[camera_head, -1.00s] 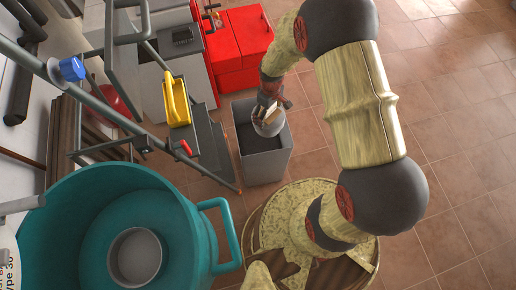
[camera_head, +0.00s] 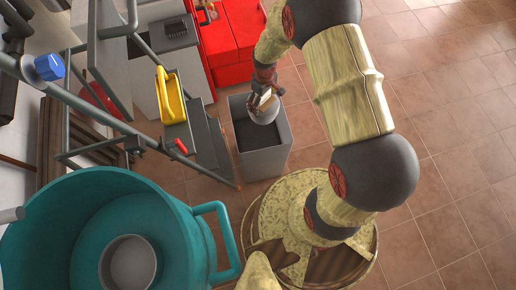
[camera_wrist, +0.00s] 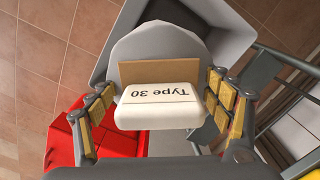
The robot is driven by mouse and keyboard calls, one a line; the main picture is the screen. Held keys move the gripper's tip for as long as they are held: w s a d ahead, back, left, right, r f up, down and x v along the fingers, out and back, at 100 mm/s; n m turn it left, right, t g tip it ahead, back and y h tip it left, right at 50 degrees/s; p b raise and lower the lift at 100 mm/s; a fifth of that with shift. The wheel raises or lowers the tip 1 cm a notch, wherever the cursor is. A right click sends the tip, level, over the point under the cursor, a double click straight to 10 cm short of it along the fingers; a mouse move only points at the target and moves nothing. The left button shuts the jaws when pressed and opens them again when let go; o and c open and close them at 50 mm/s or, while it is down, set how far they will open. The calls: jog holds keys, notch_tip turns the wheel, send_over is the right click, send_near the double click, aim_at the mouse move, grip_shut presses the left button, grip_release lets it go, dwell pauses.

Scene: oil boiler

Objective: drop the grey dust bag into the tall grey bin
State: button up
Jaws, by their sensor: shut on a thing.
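The grey dust bag (camera_wrist: 160,45) has a rounded grey body, a brown card collar and a white block marked "Type 30". My gripper (camera_wrist: 160,108) is shut on it, with a finger on each side of the white block. In the head view, my gripper (camera_head: 265,92) holds the bag (camera_head: 263,112) over the far part of the opening of the tall grey bin (camera_head: 265,163). The bin stands upright and open on the floor. Its grey walls (camera_wrist: 222,35) show behind the bag in the wrist view. The bag's height above the rim is hard to tell.
A red cabinet (camera_head: 232,40) stands behind the bin. Grey steps and rails with a yellow tray (camera_head: 172,95) are left of it. Tiled floor lies clear at right.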

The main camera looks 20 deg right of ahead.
notch_tip(320, 180, down, 2)
jog(key=shift+b, duration=0.55)
jog(key=o, duration=2.2)
jog(key=shift+c, duration=0.2)
jog(key=shift+r, duration=0.1)
notch_tip(320, 180, up, 12)
jog(key=shift+f, duration=0.1)
